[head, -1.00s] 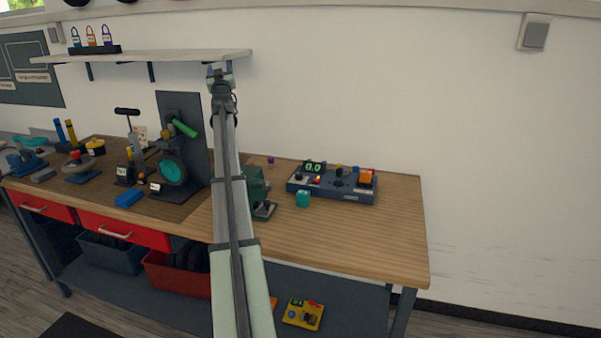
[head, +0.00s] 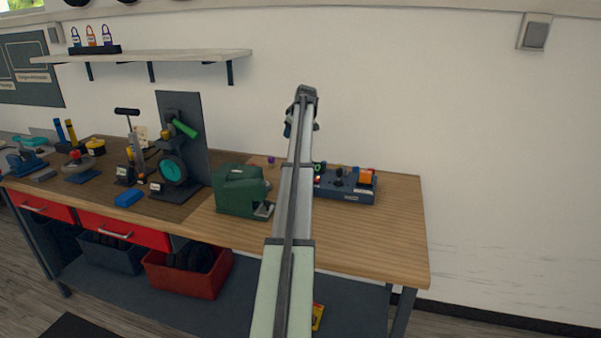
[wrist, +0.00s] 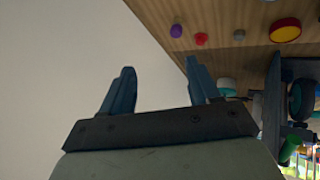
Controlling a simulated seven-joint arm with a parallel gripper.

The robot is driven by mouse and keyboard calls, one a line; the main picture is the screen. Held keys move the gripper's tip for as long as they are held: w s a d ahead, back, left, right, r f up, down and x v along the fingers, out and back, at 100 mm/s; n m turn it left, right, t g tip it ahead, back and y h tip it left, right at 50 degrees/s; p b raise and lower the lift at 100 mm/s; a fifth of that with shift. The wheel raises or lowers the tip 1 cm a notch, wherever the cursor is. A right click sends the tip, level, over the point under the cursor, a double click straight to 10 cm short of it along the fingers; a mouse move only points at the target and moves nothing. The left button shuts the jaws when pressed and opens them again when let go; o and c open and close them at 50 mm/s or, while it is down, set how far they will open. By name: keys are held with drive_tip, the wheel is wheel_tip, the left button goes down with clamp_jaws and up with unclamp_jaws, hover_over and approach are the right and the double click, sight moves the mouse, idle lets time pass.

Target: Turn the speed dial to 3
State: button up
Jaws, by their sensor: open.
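The dark blue control box (head: 345,194) sits on the right part of the wooden bench, its left part hidden behind my arm. A black knob (head: 339,172) stands on its top and may be the speed dial; I cannot read its setting. A green-lit display (head: 319,167) shows only in part. My gripper (head: 302,127) is raised in front of the wall, above the box and apart from it. In the wrist view my gripper (wrist: 160,88) is open, with nothing between its fingers.
A green machine (head: 240,190) stands left of my arm. Several tools and a dark upright panel (head: 184,125) fill the bench's left side. A shelf (head: 150,56) with padlocks hangs above. The bench right of the box is clear.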

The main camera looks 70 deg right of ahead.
drive_tip(key=s+a+f+n+y, duration=0.35)
drive_tip(key=s+a+y, duration=0.25)
drive_tip(key=s, duration=0.5)
drive_tip(key=x, duration=1.3)
drive_tip(key=shift+w+a, duration=0.1)
drive_tip(key=shift+a, duration=0.15)
drive_tip(key=shift+c, duration=0.4)
drive_tip(key=c, duration=1)
drive_tip(key=shift+o, duration=0.2)
